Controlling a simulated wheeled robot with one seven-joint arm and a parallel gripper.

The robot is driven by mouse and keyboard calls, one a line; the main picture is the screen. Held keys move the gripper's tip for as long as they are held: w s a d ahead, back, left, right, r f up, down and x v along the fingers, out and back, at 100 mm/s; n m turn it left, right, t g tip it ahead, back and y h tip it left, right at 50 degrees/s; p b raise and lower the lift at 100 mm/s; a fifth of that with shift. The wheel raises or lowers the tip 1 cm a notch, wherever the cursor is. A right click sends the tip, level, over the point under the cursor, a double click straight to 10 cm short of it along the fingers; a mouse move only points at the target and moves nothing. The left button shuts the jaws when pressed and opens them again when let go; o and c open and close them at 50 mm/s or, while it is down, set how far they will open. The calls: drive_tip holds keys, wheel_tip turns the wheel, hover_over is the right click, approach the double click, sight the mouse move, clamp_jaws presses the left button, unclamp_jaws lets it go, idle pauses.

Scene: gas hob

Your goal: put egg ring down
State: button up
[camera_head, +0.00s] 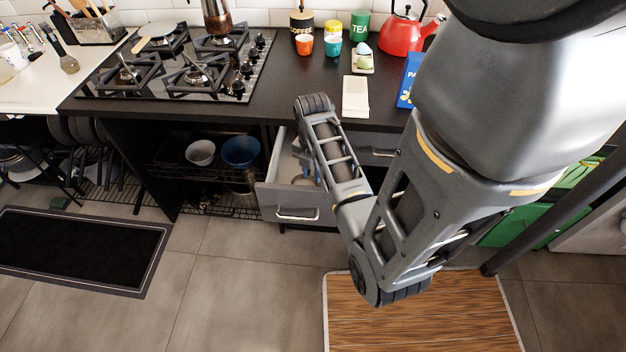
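I cannot make out an egg ring anywhere in the head view. My arm comes in from the upper right, bends low in the middle and rises to a rounded joint over the counter's front edge. My gripper is not visible; the arm links hide that area. An open drawer (296,213) stands out below the counter, partly behind my arm. Small bluish and pale shapes show inside it, too hidden to name.
The hob (180,62) is left on the dark counter (300,87). Orange cup (305,45), teal cup (333,46), white block (355,97), egg-like items (363,53), blue packet (407,85) and red kettle (402,33) stand right. Bare counter lies between hob and block.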

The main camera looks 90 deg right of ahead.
wheel_tip(320, 180, up, 6)
drive_tip(key=shift+c, duration=0.4)
idle(1.1)
